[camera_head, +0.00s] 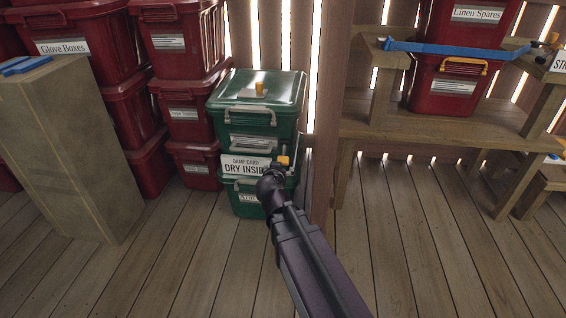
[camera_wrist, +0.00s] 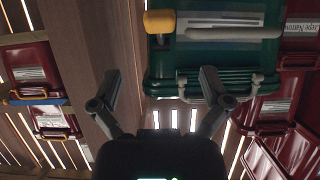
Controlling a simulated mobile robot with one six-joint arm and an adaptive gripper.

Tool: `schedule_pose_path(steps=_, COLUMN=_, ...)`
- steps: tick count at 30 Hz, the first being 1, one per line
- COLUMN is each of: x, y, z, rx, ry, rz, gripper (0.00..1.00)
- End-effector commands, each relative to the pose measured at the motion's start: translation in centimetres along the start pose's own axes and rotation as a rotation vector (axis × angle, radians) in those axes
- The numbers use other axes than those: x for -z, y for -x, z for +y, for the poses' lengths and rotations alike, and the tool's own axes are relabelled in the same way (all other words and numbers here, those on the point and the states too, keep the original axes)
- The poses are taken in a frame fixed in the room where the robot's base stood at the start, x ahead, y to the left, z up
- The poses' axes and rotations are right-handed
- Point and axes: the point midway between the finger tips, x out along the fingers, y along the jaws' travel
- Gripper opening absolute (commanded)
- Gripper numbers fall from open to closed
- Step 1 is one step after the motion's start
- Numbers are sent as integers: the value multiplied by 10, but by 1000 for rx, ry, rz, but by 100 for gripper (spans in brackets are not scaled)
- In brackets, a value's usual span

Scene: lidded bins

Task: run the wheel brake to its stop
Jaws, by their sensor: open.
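No part is clearly readable as a wheel brake. A yellow-ended piece (camera_head: 284,161) sticks out at the right front of the stacked green bins (camera_head: 258,118), just beyond the end of my arm. In the wrist view a yellow cylinder (camera_wrist: 158,21) shows beside the green bin (camera_wrist: 215,55), left of its pale handle; it may be the same piece. My gripper (camera_wrist: 160,84) is open and empty, its two fingers spread below the bin edge and the yellow cylinder, apart from the cylinder in the picture. In the head view my arm hides the fingers.
A yellow knob (camera_head: 260,88) stands on the upper green lid. A "DRY INSIDE" sign (camera_head: 245,165) is on the front. A wooden post (camera_head: 324,120) stands close right. Red bins (camera_head: 185,95) are stacked left, behind a wooden block (camera_head: 70,150). A shelf (camera_head: 440,118) is right.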

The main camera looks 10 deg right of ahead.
Motion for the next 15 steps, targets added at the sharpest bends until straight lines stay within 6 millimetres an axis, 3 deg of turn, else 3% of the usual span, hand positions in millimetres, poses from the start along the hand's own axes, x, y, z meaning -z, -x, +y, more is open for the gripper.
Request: schedule_pose_path(steps=15, x=-2, y=-82, z=0, rx=-2, ry=0, rz=-1, gripper=97)
